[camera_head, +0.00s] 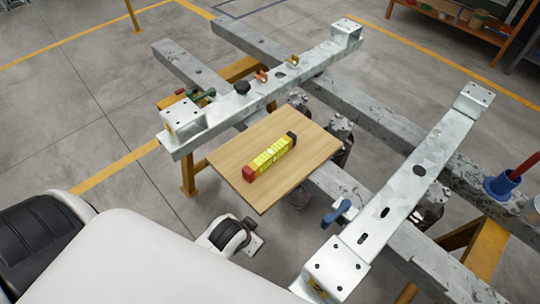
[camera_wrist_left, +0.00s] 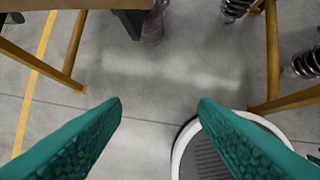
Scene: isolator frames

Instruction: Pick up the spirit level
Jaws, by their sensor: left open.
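The spirit level (camera_head: 270,157) is a short yellow bar with a red end toward the lower left and a dark end toward the upper right. It lies diagonally on a wooden board (camera_head: 310,158) in the head view, with nothing touching it from above. My left gripper (camera_wrist_left: 160,101) shows in the left wrist view as two green textured fingers spread wide apart. It is open and empty, with grey floor beyond its fingers. The spirit level is not in the wrist view. I cannot make out my left gripper in the head view, and my right gripper is in neither view.
The board rests on a grey metal frame (camera_head: 412,185) with raised beams on both sides. A blue handle (camera_head: 337,213) stands right of the board's near corner. A blue cup-shaped thing (camera_head: 502,184) with a red handle is far right. Yellow frame legs (camera_wrist_left: 272,60) flank the wrist view.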

